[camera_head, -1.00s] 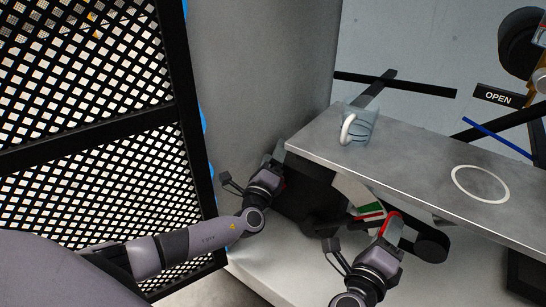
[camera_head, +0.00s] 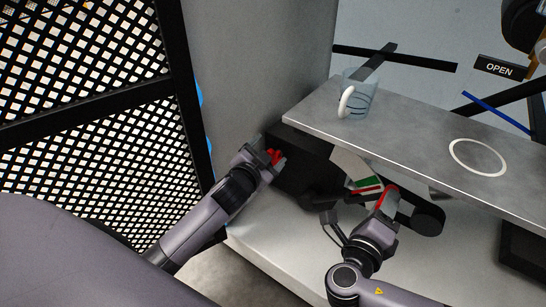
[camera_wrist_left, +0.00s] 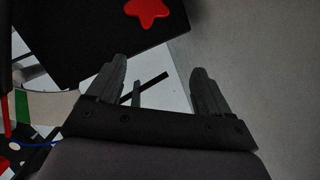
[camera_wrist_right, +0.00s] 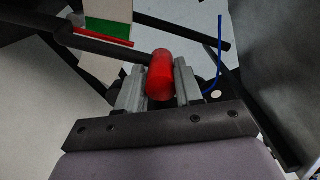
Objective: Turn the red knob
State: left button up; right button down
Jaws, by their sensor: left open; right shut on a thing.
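The red knob (camera_head: 275,156) is star-shaped and sits on a black box (camera_head: 300,165) under the left end of the grey bench. It also shows in the left wrist view (camera_wrist_left: 148,12), beyond the fingertips. My left gripper (camera_wrist_left: 160,75) is open and empty, with the knob apart from its fingers in that view. In the head view my left gripper (camera_head: 262,158) is close beside the knob. My right gripper (camera_wrist_right: 158,85) is shut on a red handle (camera_wrist_right: 160,72) at the end of a dark bar. In the head view the red handle (camera_head: 387,195) is partly hidden by that gripper.
A black mesh panel (camera_head: 90,170) stands left of my left arm. A green, white and red plate (camera_head: 367,186) is near the handle.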

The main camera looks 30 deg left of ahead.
aim_at(274, 156)
pick_arm(q)
jog(key=s+f+g+h, duration=0.1)
jog(key=s+f+g, duration=0.1)
jog(key=s, duration=0.4)
jog(key=shift+a+x, duration=0.15)
jog(key=shift+x, duration=1.9)
jog(key=shift+a+x, duration=0.15)
jog(key=shift+x, duration=1.9)
jog(key=shift+a+x, duration=0.15)
jog(key=shift+x, duration=1.9)
jog(key=shift+r, duration=0.1)
jog(key=c, duration=1)
jog(key=shift+n, duration=0.3)
jog(key=shift+c, duration=0.2)
